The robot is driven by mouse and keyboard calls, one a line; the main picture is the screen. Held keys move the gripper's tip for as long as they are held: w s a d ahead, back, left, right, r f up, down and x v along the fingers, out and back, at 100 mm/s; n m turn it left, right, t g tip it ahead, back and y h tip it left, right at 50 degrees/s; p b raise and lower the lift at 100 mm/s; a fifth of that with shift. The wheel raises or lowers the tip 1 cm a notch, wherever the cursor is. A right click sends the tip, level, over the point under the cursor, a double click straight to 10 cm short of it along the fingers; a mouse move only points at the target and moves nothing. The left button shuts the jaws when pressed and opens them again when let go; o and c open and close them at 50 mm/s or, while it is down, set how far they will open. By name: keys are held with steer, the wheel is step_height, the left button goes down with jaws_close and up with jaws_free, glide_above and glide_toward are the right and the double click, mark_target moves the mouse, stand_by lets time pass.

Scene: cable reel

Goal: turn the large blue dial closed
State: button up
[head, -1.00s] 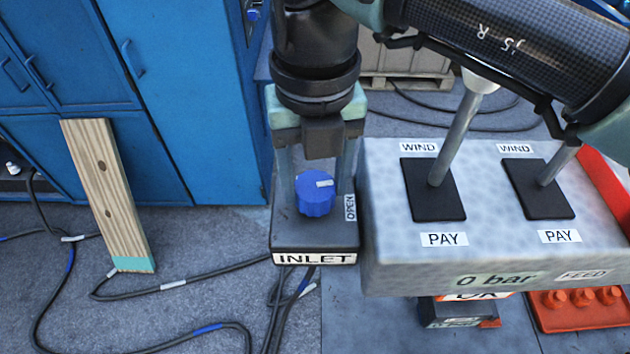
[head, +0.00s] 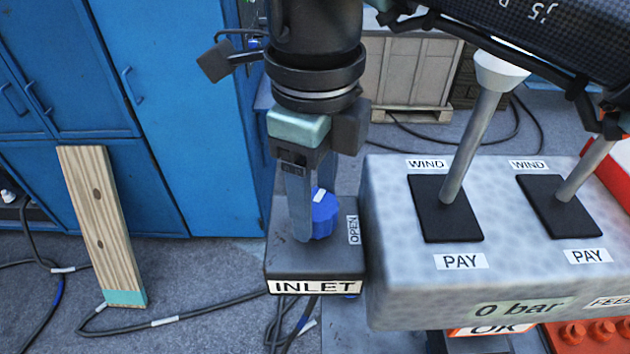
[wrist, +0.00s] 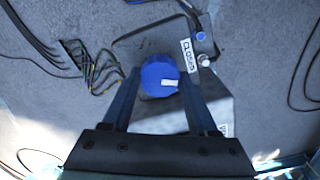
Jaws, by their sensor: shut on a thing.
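The blue dial (head: 325,214) sits on top of the dark box labelled INLET (head: 345,262), with an OPEN label (head: 353,230) to its right. My gripper (head: 312,228) points down over the dial with its fingers around it. In the wrist view, the dial (wrist: 158,72) lies between my fingertips (wrist: 159,80), one on each side, shut on it. The dial's white mark (wrist: 169,83) points right there, and a CLOSED label (wrist: 187,55) lies up and right of the dial. In the head view, a finger hides the dial's left side.
A grey console (head: 400,290) with two levers and a "0 bar" readout stands close on the right. A wooden plank (head: 100,225) leans on blue cabinets (head: 100,190) at left. Cables (head: 190,318) lie on the floor.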

mark_target(314, 203)
steer(key=n, duration=0.4)
steer(key=shift+r+n, duration=0.1)
steer(key=shift+n, duration=0.3)
stand_by(0.4)
steer(key=o, duration=1.4)
steer(key=shift+c, duration=0.2)
step_height(314, 203, up, 13)
steer(key=p, duration=0.9)
